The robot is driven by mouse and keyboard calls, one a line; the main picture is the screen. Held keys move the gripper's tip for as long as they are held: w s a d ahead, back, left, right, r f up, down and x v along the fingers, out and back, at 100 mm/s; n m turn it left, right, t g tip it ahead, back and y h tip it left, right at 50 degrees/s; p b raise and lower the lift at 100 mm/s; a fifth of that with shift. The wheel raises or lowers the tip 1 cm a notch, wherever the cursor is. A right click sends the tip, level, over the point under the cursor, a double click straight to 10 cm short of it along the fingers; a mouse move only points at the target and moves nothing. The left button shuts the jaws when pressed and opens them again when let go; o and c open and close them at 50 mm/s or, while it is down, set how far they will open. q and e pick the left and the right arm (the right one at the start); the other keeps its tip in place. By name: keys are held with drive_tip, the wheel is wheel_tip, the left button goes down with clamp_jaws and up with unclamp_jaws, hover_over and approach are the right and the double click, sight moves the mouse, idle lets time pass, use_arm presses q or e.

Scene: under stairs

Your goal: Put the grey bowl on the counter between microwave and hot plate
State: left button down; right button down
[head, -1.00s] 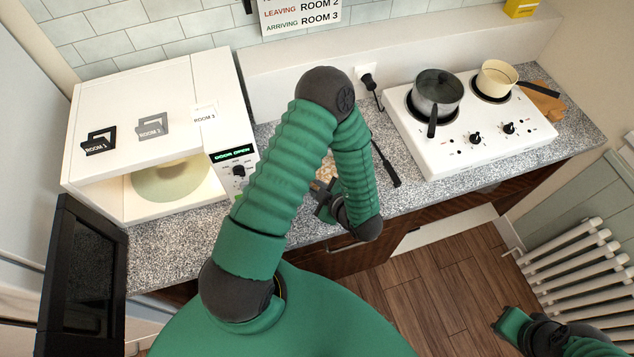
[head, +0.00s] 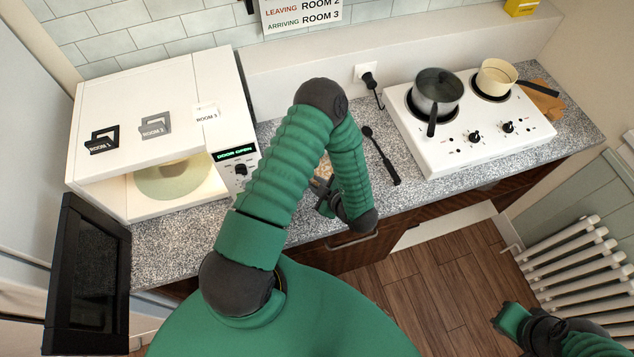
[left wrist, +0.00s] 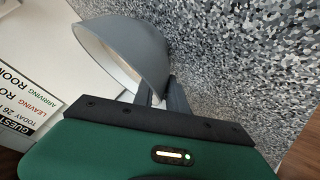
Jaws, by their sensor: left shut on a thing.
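My left gripper (head: 322,190) is shut on the rim of the grey bowl (left wrist: 145,45), which shows tilted in the left wrist view with its paler inside facing left. Speckled counter lies behind the bowl in that view; I cannot tell whether they touch. In the head view my left arm hides the bowl. The white microwave (head: 150,115) stands at the left with its door open. The white hot plate (head: 460,145) is at the right. The grey speckled counter (head: 410,190) runs between them. My right gripper (head: 512,322) is low at the right, its fingers unclear.
A black ladle (head: 382,158) lies on the counter left of the hot plate. A grey pot (head: 437,92) and a cream pan (head: 496,78) stand on the burners. The open microwave door (head: 90,275) juts forward at the left. A radiator (head: 580,265) stands at the lower right.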

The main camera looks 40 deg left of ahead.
use_arm(q)
drive_tip(key=shift+a, duration=0.1)
drive_tip(key=c, duration=1.8)
unclamp_jaws()
drive_tip(key=shift+f, duration=0.15)
drive_tip(key=o, duration=0.5)
